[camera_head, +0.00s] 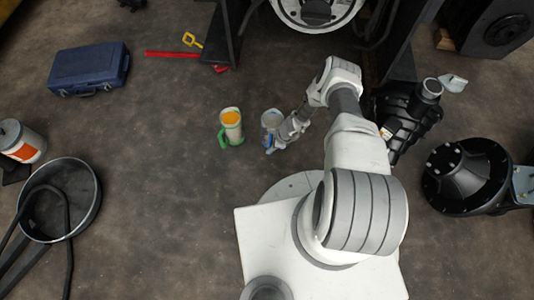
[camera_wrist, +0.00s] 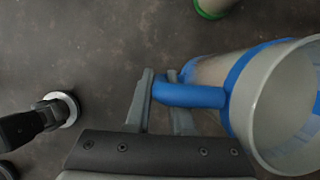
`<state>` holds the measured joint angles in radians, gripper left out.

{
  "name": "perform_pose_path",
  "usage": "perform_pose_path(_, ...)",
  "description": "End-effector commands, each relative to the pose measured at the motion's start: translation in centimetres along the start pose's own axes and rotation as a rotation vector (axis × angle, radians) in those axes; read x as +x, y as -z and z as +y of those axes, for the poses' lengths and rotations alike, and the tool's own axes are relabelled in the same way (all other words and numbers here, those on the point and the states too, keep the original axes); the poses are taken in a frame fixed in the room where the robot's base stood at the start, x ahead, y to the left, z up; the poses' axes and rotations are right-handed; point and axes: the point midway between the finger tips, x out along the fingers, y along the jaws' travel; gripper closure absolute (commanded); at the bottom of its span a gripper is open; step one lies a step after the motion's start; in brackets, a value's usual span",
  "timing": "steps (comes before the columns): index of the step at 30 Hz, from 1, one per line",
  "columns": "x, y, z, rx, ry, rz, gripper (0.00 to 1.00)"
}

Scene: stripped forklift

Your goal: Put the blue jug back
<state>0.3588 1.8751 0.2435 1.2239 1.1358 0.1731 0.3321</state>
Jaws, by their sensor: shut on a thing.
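The blue jug (camera_head: 271,119) is a pale, see-through jug with blue trim, near the middle of the head view. In the wrist view the jug (camera_wrist: 209,71) fills the right side, its wide mouth towards the camera. Its blue handle (camera_wrist: 190,95) lies between the fingers of my gripper (camera_wrist: 161,80), which is shut on it. In the head view my gripper (camera_head: 275,138) is at the jug's lower right side. I cannot tell whether the jug touches the floor.
A green-trimmed jug with an orange top (camera_head: 231,118) stands just left. A blue case (camera_head: 89,69), red bar (camera_head: 172,54), round basin (camera_head: 84,184) and white canister (camera_head: 22,141) lie further left. Black machine parts (camera_head: 404,113) and a black hub (camera_head: 463,175) are right. Floor at centre-left is clear.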

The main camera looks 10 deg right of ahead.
Motion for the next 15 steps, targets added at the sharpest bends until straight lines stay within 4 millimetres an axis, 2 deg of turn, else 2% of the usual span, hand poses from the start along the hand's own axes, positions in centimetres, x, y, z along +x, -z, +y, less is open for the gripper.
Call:
perform_pose_path(1,0.7,-0.4,0.2,0.0,0.0,-0.002,1.0)
perform_pose_path(6,1.5,-0.8,0.4,0.001,0.001,0.0,1.0)
perform_pose_path(15,4.9,0.6,0.5,-0.001,0.001,0.001,1.0)
